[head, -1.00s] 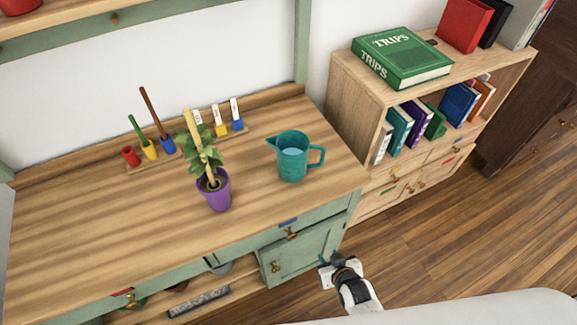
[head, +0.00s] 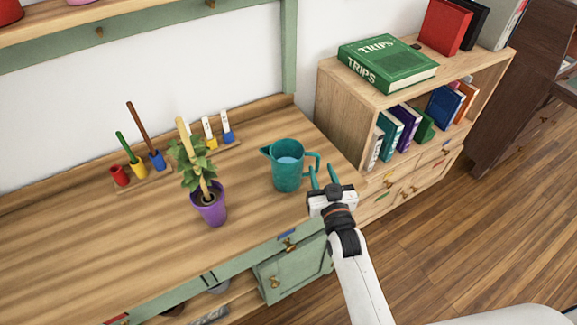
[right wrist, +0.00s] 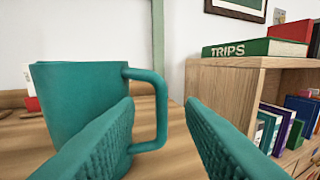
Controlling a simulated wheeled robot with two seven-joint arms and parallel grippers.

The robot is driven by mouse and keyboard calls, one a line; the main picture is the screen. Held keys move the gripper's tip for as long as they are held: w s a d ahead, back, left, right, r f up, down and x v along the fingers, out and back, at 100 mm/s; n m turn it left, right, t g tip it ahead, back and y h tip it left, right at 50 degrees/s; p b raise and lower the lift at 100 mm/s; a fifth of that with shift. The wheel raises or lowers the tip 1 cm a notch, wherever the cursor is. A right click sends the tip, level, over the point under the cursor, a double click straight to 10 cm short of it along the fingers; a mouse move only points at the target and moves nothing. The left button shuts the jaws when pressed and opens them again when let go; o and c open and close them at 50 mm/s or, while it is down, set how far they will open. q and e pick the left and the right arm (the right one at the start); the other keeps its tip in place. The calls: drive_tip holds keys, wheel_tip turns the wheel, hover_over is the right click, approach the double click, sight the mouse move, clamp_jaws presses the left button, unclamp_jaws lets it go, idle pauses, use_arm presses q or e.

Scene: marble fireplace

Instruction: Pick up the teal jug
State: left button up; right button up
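The teal jug (head: 287,172) stands upright on the wooden desk top, its handle to the right and its spout to the left. In the right wrist view the jug (right wrist: 80,95) fills the left side, with its handle near the middle. My right gripper (head: 323,178) is open and empty, its teal fingers just right of the jug's handle. In the right wrist view the fingers (right wrist: 160,145) are apart, and the left finger overlaps the jug's lower part in the picture. I cannot tell whether it touches. My left gripper is not in view.
A potted plant in a purple pot (head: 210,208) stands left of the jug. A wooden bookshelf (head: 345,110) with a green book (head: 388,62) stands to the right. The desk's left part is clear.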

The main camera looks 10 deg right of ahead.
sight(316, 155)
drive_tip(key=w, duration=0.6)
drive_tip(key=shift+w+f+p, duration=0.1)
drive_tip(key=shift+w+p, duration=0.3)
drive_tip(key=shift+s, duration=0.1)
clamp_jaws()
